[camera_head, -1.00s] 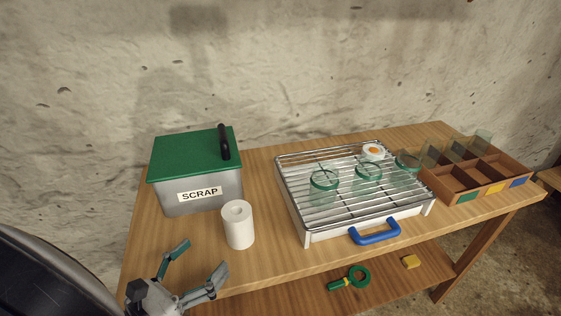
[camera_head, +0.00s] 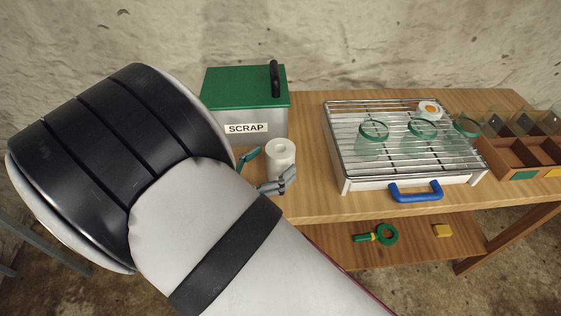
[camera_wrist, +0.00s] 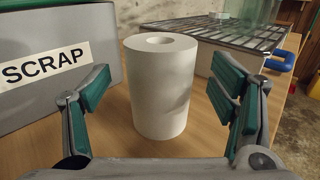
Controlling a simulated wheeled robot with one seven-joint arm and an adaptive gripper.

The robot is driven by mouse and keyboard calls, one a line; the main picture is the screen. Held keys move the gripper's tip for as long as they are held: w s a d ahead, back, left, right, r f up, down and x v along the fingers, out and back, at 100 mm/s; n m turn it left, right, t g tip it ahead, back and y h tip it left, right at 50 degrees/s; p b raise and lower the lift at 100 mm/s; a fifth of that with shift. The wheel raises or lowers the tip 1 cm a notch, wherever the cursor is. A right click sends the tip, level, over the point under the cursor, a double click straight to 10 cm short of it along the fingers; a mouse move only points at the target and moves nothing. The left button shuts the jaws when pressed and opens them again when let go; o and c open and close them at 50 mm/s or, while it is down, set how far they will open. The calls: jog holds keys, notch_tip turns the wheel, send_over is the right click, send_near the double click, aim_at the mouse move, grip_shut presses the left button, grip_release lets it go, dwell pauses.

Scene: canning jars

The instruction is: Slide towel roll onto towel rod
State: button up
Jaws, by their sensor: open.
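The white towel roll (camera_head: 280,161) stands upright on the wooden table in front of the scrap bin. In the wrist view the roll (camera_wrist: 160,90) stands between my gripper's fingers, a little beyond the palm, with its core hole facing up. My gripper (camera_wrist: 168,95) is open, with a finger on each side of the roll and gaps showing to both. In the head view my gripper (camera_head: 265,172) is at the roll's near left side, partly hidden by my arm. I cannot make out a towel rod in either view.
A grey bin marked SCRAP (camera_head: 246,112) with a green lid stands close behind the roll. A wire rack tray (camera_head: 345,184) with green-rimmed jars is to the right, with a blue handle (camera_head: 415,191). A brown divided box (camera_head: 500,158) is farther right. A green ring tool (camera_head: 386,234) lies on the lower shelf.

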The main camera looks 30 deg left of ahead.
aim_at(280, 155)
jog(key=x, duration=0.3)
jog(key=shift+w+r, duration=0.1)
jog(key=shift+w, duration=0.05)
jog(key=c, duration=1.3)
jog(key=shift+r, duration=0.1)
